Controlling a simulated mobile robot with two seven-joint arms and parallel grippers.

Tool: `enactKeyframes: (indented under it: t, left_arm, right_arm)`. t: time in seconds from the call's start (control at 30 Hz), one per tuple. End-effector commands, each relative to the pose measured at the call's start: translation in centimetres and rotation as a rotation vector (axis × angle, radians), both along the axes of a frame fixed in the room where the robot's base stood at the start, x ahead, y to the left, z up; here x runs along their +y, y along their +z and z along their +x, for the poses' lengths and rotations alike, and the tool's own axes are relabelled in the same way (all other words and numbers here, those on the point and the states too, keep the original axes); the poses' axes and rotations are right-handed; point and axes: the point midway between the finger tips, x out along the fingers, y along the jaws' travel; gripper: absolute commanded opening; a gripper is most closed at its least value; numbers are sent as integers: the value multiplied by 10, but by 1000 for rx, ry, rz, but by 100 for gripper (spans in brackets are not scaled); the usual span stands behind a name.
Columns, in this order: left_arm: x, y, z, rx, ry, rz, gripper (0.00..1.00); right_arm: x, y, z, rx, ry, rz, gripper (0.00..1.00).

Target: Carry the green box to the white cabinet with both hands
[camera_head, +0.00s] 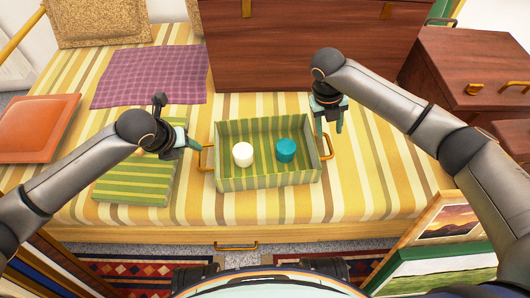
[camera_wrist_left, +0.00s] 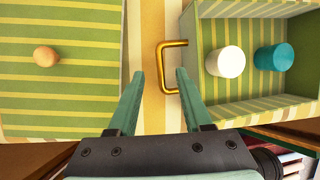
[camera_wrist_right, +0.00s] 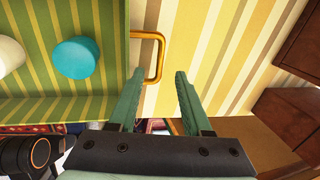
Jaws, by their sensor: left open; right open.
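The green striped open box (camera_head: 268,179) stands on the striped bed or bench, with a white cylinder (camera_head: 243,154) and a teal cylinder (camera_head: 286,150) inside. It has a gold handle at each end. My left gripper (camera_head: 196,146) is open beside the left handle (camera_head: 206,158); in the left wrist view that handle (camera_wrist_left: 160,67) lies just ahead of the fingertips. My right gripper (camera_head: 330,130) is open by the right handle (camera_head: 328,146); in the right wrist view the handle (camera_wrist_right: 160,57) is ahead of its fingers, nearer the left one. No white cabinet is identifiable.
A green striped lid with a knob (camera_head: 135,183) lies left of the box. A purple checked cloth (camera_head: 150,76) and an orange cushion (camera_head: 38,128) lie further left. A dark wooden cabinet (camera_head: 310,45) stands behind, another (camera_head: 465,75) at right. Framed pictures (camera_head: 450,222) lean at lower right.

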Motion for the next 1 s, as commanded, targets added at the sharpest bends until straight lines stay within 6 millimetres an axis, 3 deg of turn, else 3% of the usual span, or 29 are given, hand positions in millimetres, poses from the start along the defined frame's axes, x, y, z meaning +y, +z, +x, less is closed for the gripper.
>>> enactKeyframes:
  t: [0.2,0.4,0.6,0.93,1.0]
  left_arm:
    - [-7,-40,16,3,0,0,50]
    - [-11,-63,27,1,1,0,50]
    - [-12,-74,31,0,-1,1,50]
    - [-13,-76,32,-1,-1,0,50]
    - [-13,-76,32,-1,-1,0,42]
  right_arm:
    - [-9,-42,0,3,-1,-1,49]
    - [-15,-68,1,1,-1,0,49]
    - [-17,-80,1,0,0,1,49]
    - [-17,-81,1,0,0,0,49]
    - [-17,-81,1,0,0,0,41]
